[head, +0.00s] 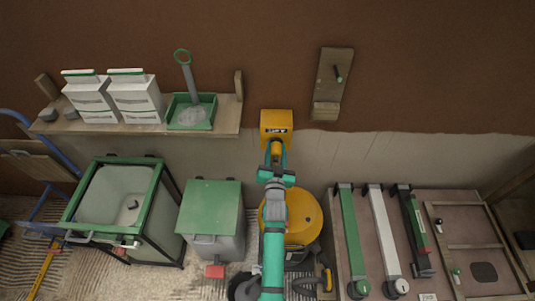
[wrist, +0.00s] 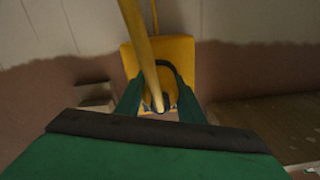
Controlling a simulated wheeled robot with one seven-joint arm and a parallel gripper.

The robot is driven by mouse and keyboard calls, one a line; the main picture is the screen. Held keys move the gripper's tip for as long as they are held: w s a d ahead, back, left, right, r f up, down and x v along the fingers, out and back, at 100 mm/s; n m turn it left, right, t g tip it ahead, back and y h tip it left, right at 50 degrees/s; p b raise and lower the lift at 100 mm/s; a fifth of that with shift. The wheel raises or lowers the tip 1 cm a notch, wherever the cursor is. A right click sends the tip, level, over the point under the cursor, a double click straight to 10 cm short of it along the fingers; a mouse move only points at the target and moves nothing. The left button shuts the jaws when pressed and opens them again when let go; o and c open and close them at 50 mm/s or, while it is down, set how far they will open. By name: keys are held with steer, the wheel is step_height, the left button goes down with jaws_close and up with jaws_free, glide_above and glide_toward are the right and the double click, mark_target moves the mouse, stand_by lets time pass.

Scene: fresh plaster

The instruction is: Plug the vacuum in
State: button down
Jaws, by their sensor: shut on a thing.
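The vacuum (head: 305,215) is a yellow-topped drum on the floor, partly hidden behind my arm. A yellow outlet box (head: 276,120) with dark lettering is on the wall above it. It also fills the middle of the wrist view (wrist: 184,62). My gripper (head: 276,162) is just below and in front of the box, its green fingers closed around the plug end of a yellow cable. In the wrist view the cable (wrist: 138,40) runs from the top down between the fingertips (wrist: 160,104). The plug is mostly hidden; I cannot tell whether it touches the socket.
A wooden shelf (head: 60,127) with white bags and a green tray (head: 192,112) is left of the box. A wooden bracket (head: 331,88) is on the wall to the right. A green-lidded bin (head: 210,207) stands left of the vacuum; a board with long tools (head: 455,205) lies right.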

mark_target(276, 162)
steer(key=c, duration=1.2)
jaws_free()
steer(key=shift+w+d, duration=0.1)
steer(key=s, duration=0.7)
steer(key=s+a, duration=0.1)
steer(key=s, duration=0.2)
steer(key=shift+s, duration=0.35)
steer(key=shift+w, duration=0.15)
